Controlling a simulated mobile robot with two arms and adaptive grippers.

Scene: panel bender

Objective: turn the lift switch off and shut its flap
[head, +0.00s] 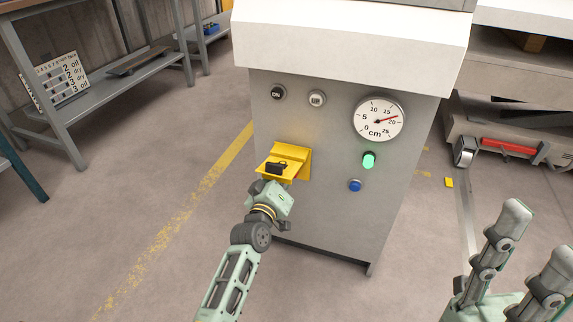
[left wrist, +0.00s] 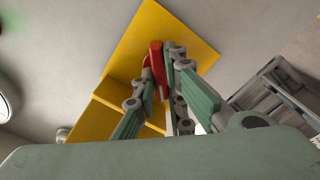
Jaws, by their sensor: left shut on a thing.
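The yellow switch box (head: 293,156) is on the grey front panel of the machine, and its yellow flap sticks out toward me, open. The red switch lever (left wrist: 156,57) shows between the fingers of my left gripper (left wrist: 166,65) in the left wrist view, with yellow plate (left wrist: 150,30) behind it. My left gripper (head: 276,169) is at the box, shut on the red lever; its fingers hide most of the lever in the head view. My right gripper (head: 538,236) is at the lower right, fingers apart and empty, away from the panel.
A grey shelf (head: 90,95) stands at left. The floor before the panel is clear.

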